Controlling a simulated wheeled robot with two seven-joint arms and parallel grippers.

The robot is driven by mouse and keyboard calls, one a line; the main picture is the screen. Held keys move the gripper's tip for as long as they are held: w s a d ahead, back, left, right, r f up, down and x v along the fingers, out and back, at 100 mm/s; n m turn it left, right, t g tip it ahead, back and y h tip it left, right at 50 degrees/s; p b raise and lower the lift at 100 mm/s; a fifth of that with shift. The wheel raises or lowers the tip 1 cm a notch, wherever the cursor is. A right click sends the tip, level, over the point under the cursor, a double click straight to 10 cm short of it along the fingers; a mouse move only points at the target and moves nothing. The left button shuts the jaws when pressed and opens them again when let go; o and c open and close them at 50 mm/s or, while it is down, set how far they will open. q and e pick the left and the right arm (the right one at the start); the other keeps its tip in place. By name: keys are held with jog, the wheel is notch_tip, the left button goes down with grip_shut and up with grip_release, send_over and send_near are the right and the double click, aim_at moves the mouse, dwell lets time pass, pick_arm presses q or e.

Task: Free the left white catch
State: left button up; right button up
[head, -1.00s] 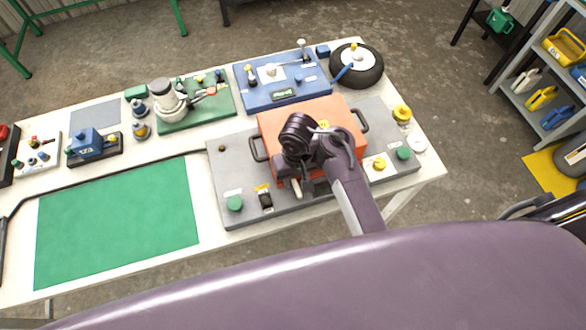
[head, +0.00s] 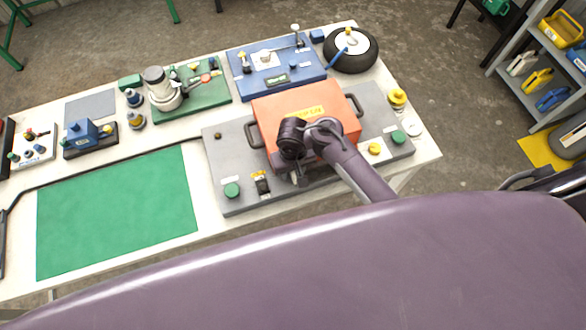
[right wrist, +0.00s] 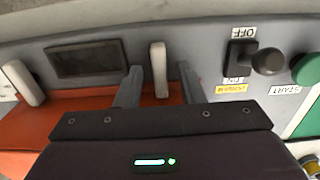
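An orange box (head: 272,110) with dark side handles sits on a grey panel (head: 225,150). The right wrist view looks at its front upside down and shows two white catches. The left catch (right wrist: 159,70), the one nearer the black switch, stands upright between the two fingers of my right gripper (right wrist: 160,88). The fingers are open, with a gap on each side of it. The other white catch (right wrist: 22,82) is at the picture's left, tilted. In the head view my right gripper (head: 296,178) is at the box's front edge, mostly hidden by its wrist. My left gripper is out of view.
A black switch (right wrist: 268,60) marked OFF and a green START button (right wrist: 307,68) are beside the catch. A yellow button (head: 375,148) lies right of the box. A blue board (head: 275,75) and a wheel (head: 351,50) stand behind. The green mat (head: 115,215) is clear.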

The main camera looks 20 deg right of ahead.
grip_shut()
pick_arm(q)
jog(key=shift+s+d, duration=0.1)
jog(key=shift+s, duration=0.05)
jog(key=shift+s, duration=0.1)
pick_arm(e)
jog(key=shift+n, duration=0.3)
jog(key=n, duration=0.3)
jog(key=shift+n, duration=0.3)
jog(key=n, duration=0.4)
jog(key=shift+n, duration=0.3)
jog(key=n, duration=0.5)
jog(key=shift+w, duration=0.1)
jog(key=shift+n, duration=1.7)
